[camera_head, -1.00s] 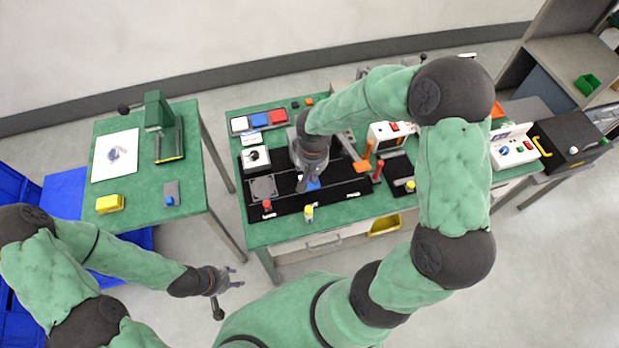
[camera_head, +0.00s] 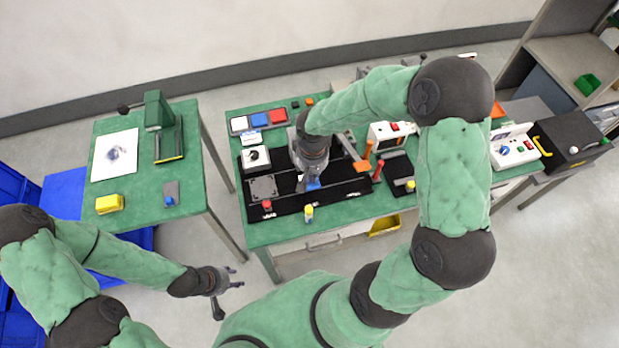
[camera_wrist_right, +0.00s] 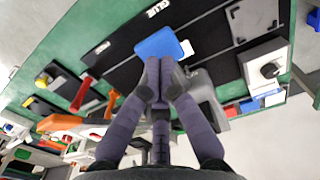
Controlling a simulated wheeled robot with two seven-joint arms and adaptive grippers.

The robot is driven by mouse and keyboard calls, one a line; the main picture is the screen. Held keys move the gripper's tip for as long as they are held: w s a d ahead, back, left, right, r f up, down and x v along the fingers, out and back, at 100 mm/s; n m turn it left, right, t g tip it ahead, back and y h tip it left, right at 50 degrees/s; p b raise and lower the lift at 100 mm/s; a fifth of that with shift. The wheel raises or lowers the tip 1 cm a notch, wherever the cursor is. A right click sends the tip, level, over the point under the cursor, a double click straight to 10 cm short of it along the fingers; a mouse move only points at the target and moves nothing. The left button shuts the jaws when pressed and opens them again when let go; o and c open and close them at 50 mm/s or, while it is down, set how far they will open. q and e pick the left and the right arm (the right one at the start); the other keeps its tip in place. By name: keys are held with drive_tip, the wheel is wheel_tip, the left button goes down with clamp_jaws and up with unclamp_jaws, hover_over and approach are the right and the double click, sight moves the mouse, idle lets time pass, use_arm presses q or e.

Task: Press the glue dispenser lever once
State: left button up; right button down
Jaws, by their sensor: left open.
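The glue dispenser lever appears as a blue pad (camera_head: 313,184) on the black station of the middle bench. In the right wrist view the blue pad (camera_wrist_right: 158,43) lies just beyond my fingertips, near a GLUE label. My right gripper (camera_head: 301,187) is over the station, its fingers pointing down beside the pad. In the wrist view its fingers (camera_wrist_right: 160,64) are together, with nothing visible between them. The tips overlap the pad's near edge; I cannot tell whether they touch it. My left gripper (camera_head: 238,277) is open and empty, off the bench at lower left.
Red (camera_head: 267,205) and yellow-topped (camera_head: 309,213) posts stand at the station's front edge. A white box with a black knob (camera_head: 255,158) is left of my right gripper. An orange handle (camera_head: 362,164) is to its right. The left table (camera_head: 140,190) is separate, with floor between.

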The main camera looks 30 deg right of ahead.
drive_tip(key=shift+f+b, duration=0.95)
drive_tip(key=shift+f, duration=0.1)
drive_tip(key=shift+f+b, duration=0.3)
drive_tip(key=shift+b, duration=0.05)
drive_tip(key=shift+f+b, duration=0.35)
drive_tip(key=shift+b, duration=0.05)
drive_tip(key=shift+f, duration=0.1)
idle(0.4)
drive_tip(key=shift+s+r+p, duration=0.1)
drive_tip(key=shift+r+p, duration=1)
drive_tip(key=shift+r, duration=0.75)
drive_tip(key=shift+r, duration=0.1)
